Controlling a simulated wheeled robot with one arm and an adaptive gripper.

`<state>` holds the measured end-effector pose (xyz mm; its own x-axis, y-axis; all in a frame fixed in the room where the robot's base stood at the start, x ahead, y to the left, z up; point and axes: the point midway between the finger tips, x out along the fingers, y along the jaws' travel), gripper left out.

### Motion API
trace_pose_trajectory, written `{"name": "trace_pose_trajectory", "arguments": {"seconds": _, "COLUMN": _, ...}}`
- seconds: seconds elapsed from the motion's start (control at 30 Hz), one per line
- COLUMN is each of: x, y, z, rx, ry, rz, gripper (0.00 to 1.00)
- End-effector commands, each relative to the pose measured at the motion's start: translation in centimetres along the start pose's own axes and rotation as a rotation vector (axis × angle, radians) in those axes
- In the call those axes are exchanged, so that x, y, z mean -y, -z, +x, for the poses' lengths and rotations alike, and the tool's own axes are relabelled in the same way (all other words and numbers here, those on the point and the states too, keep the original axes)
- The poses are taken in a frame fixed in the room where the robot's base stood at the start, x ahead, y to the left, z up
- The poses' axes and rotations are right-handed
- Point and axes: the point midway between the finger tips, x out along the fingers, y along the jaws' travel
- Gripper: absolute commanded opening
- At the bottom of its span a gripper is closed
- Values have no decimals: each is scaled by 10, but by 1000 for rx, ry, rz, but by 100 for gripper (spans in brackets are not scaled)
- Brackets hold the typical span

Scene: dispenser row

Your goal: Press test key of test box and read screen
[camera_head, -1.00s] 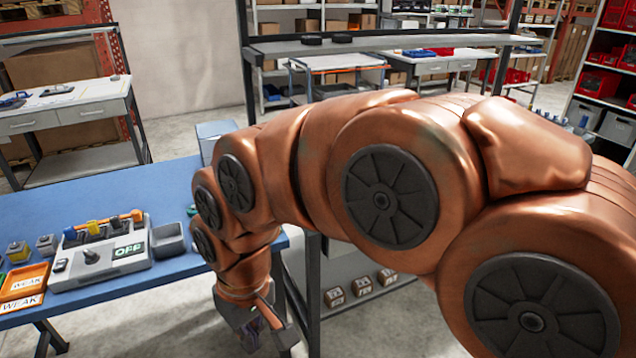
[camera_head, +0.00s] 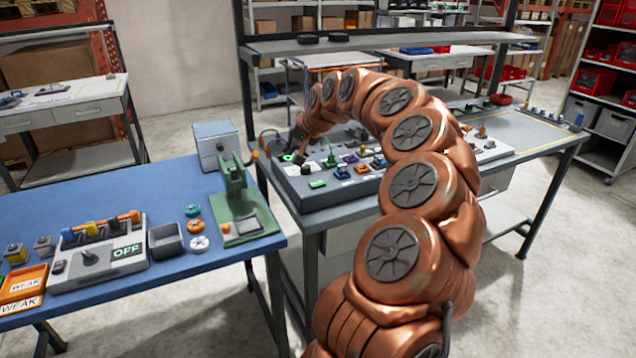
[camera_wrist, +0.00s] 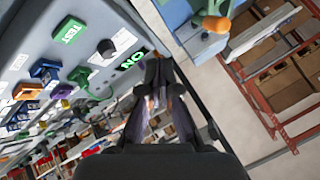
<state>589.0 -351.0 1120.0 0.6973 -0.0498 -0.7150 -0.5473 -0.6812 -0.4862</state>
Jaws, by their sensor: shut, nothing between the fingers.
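The test box (camera_wrist: 90,30) is a grey panel that shows tilted in the wrist view. It bears a green key marked TEST (camera_wrist: 68,31), a black knob (camera_wrist: 106,48) and a small screen (camera_wrist: 134,60) with green letters that seem to read ON. In the head view the grey box (camera_head: 300,198) lies on the table behind the blue bench, with a green key (camera_head: 317,184) at its front. My gripper (camera_wrist: 160,68) is shut and empty, beside the screen end of the box and apart from the TEST key. Contact with the box cannot be told.
Coloured parts (camera_wrist: 45,72) line the box beyond the key. Shelves (camera_head: 605,95) stand behind.

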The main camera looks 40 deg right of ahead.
Motion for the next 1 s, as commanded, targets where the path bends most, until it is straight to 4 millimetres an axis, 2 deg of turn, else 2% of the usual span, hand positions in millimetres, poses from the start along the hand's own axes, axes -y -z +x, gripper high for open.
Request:
{"name": "trace_pose_trajectory", "arguments": {"seconds": 0.03, "x": -19, "y": 13, "z": 3, "rx": -25, "ry": -16, "rz": 37, "gripper": 0}}
{"name": "trace_pose_trajectory", "arguments": {"seconds": 0.1, "x": -41, "y": 26, "z": 5, "rx": -55, "ry": -34, "rz": 74, "gripper": 0}}
{"name": "trace_pose_trajectory", "arguments": {"seconds": 0.2, "x": -62, "y": 37, "z": 7, "rx": -82, "ry": -52, "rz": 110, "gripper": 0}}
{"name": "trace_pose_trajectory", "arguments": {"seconds": 0.3, "x": -74, "y": 43, "z": 7, "rx": -96, "ry": -63, "rz": 127, "gripper": 0}}
{"name": "trace_pose_trajectory", "arguments": {"seconds": 0.77, "x": -78, "y": 44, "z": 8, "rx": -100, "ry": -66, "rz": 133, "gripper": 0}}
{"name": "trace_pose_trajectory", "arguments": {"seconds": 1.0, "x": -84, "y": 38, "z": 16, "rx": -98, "ry": -66, "rz": 135, "gripper": 0}}
